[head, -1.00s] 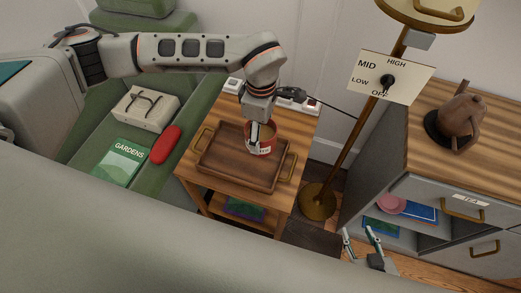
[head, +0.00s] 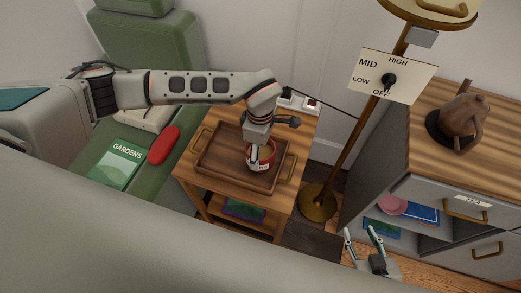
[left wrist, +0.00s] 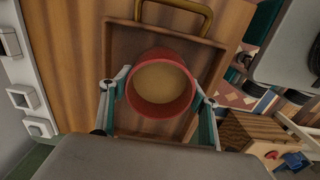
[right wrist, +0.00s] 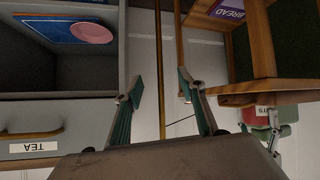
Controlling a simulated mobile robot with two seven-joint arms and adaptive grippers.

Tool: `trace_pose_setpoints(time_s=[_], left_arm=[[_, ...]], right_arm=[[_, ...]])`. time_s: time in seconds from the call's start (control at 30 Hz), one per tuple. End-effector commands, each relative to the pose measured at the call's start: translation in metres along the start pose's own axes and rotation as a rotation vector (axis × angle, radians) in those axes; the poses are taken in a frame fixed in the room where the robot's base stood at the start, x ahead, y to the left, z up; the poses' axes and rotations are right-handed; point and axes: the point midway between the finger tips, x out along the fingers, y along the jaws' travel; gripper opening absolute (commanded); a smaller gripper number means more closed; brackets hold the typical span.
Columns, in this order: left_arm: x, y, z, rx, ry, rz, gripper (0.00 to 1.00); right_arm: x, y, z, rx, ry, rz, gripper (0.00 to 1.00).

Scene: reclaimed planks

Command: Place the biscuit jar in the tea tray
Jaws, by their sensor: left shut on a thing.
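The biscuit jar is a red, round pot with a pale label and a tan top (head: 264,160); it also shows in the left wrist view (left wrist: 160,112). My left gripper (head: 257,152) is shut on its sides, one finger on each side in the left wrist view (left wrist: 158,100). The jar is upright over the right part of the brown wooden tea tray (head: 218,168), inside its rim as seen from above. I cannot tell whether its base touches the tray floor. My right gripper (head: 361,236) is open and empty, low by the grey cabinet.
The tray with brass handles sits on a small wooden side table (head: 191,179). A socket strip (head: 299,102) lies at its back edge. A brass floor lamp (head: 318,200) stands to its right. A green seat at left holds a book (head: 122,163) and a red case (head: 164,145).

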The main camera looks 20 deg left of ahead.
Motion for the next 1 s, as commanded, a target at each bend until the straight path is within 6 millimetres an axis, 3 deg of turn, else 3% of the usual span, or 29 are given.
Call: trace_pose_setpoints(time_s=[0.13, 0.17, 0.2, 0.23, 0.67, 1.0], left_arm=[[0.002, 0.0, 0.0, 0.0, -0.001, 0.001, 0.23], [0.003, 0.0, 0.0, 0.0, 0.0, -0.001, 0.63], [0.002, 0.0, 0.0, 0.0, 0.0, 0.0, 0.73], [0.002, 0.0, 0.0, 0.0, 0.0, -0.001, 0.77], [-0.004, 0.001, 0.0, 0.0, 0.0, 0.001, 0.77], [-0.068, 0.002, 0.0, 0.0, 0.001, 0.005, 0.77]], right_arm=[[0.0, 0.0, 0.001, 0.0, -0.001, 0.0, 0.4], [0.0, 0.0, 0.001, 0.0, -0.001, 0.0, 0.4], [0.0, 0.0, 0.001, 0.0, -0.001, 0.0, 0.4], [0.0, 0.0, 0.001, 0.0, -0.001, 0.0, 0.4], [0.0, 0.0, 0.002, 0.0, -0.004, -0.001, 0.4], [-0.004, -0.003, 0.0, 0.008, -0.008, -0.006, 0.4]])
